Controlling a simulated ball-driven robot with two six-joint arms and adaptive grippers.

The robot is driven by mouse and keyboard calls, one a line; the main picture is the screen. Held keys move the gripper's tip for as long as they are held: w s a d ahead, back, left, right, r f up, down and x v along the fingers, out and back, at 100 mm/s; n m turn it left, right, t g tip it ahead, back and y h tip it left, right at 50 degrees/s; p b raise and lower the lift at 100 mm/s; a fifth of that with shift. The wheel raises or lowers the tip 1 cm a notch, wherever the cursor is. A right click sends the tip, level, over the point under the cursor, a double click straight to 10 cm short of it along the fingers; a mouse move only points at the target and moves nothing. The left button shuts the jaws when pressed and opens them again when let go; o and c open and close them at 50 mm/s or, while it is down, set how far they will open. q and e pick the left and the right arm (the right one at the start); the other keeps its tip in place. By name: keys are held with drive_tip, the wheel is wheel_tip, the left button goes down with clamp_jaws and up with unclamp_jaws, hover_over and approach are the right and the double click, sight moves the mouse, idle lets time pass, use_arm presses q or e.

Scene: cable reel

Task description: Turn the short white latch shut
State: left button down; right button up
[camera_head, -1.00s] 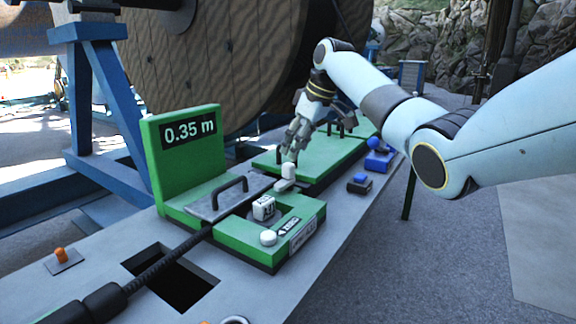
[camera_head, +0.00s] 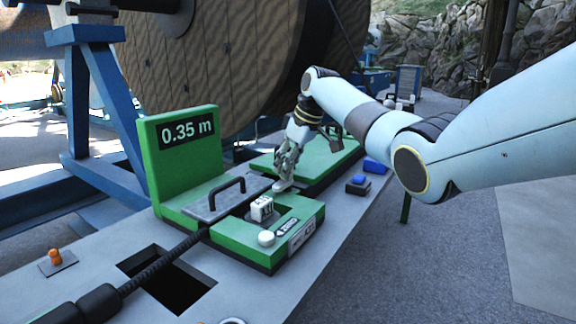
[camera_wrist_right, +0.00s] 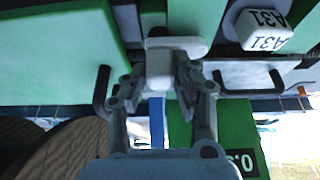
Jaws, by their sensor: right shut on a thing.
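The short white latch (camera_wrist_right: 192,46) sits at the back edge of the green measuring unit (camera_head: 293,252). In the head view my right gripper (camera_head: 284,182) covers most of it. In the right wrist view my right gripper (camera_wrist_right: 160,72) has its two fingers on either side of the latch's white upright grip and is shut on it. The latch's flat bar shows past the fingertips and sticks out to the right in that view. My left gripper is not in view.
A white block marked A31 (camera_head: 262,209) and a round white button (camera_head: 266,238) are on the green unit. A plate with a black handle (camera_head: 228,190) lies beside them. A green display (camera_head: 180,150) reads 0.35 m. A black cable (camera_head: 160,262) runs in at front left.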

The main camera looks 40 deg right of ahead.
clamp_jaws()
drive_tip(key=shift+r+p, duration=0.1)
drive_tip(key=shift+p, duration=0.45)
drive_tip(key=m+h+p, duration=0.1)
drive_tip(key=m+p, duration=0.1)
drive_tip(key=p, duration=0.2)
drive_tip(key=m+h+p, duration=0.1)
drive_tip(key=m+p, duration=0.2)
drive_tip(key=p, duration=0.1)
drive_tip(key=shift+a+r+m, duration=0.15)
drive_tip(key=shift+m, duration=0.15)
drive_tip(key=m+h+p, duration=0.1)
drive_tip(key=m, duration=0.1)
drive_tip(key=shift+m+p, duration=0.35)
drive_tip(key=shift+m, duration=0.05)
drive_tip(key=m, duration=0.1)
drive_tip(key=m+h, duration=0.1)
drive_tip(key=shift+a+f+m, duration=0.1)
drive_tip(key=shift+f+m, duration=0.15)
drive_tip(key=shift+m, duration=0.05)
drive_tip(key=shift+f+m+g+h, duration=0.1)
drive_tip(key=shift+m+g+h, duration=0.25)
drive_tip(key=shift+m, duration=0.55)
drive_tip(key=shift+w+m+g+h+b, duration=0.1)
drive_tip(key=shift+m+g+h+b, duration=0.15)
drive_tip(key=shift+m+b, duration=0.5)
drive_tip(key=shift+m+g+h+b, duration=0.3)
drive_tip(key=shift+m+g+b, duration=0.2)
drive_tip(key=shift+m+b, duration=1.05)
drive_tip(key=shift+m, duration=0.4)
